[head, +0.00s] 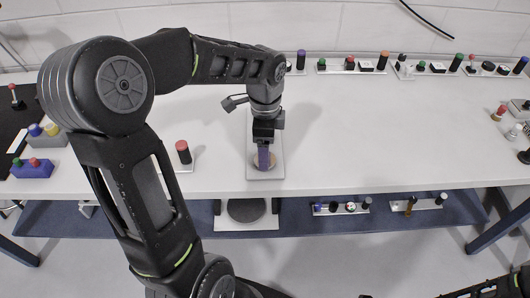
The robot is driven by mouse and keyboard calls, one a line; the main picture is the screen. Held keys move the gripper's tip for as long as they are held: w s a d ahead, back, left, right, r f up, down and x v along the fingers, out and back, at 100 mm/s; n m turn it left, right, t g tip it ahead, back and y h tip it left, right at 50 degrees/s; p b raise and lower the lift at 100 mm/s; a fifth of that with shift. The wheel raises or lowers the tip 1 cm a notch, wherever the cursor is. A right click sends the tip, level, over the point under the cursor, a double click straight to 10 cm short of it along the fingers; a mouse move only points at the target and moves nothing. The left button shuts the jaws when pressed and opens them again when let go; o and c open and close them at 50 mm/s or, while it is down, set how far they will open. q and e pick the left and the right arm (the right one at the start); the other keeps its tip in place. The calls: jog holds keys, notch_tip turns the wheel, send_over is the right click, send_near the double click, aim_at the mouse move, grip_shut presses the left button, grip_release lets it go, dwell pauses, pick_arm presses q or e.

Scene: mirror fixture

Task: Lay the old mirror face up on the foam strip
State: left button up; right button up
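My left gripper (264,140) points down over a pale rectangular plate (250,172) near the front edge of the table. A purple upright piece (264,157) shows right under the gripper. I cannot tell whether it is held or is part of the fingers. A tan round disc (272,165) lies flat on the plate, partly hidden by the purple piece. I cannot tell if this disc is the old mirror. A dark round disc (246,210) lies on a pale plate on the lower shelf. I cannot make out the foam strip with certainty. My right gripper is not visible.
The white table (340,150) is mostly clear to the right of the plate. A red-topped black cylinder (183,152) stands at left. A purple block (32,168) lies farther left. Several small fixtures line the back edge. The blue lower shelf (300,221) holds more small parts.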

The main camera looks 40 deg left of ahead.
pick_arm(q)
notch_tip(320, 180, up, 9)
dwell(0.3)
dwell(0.5)
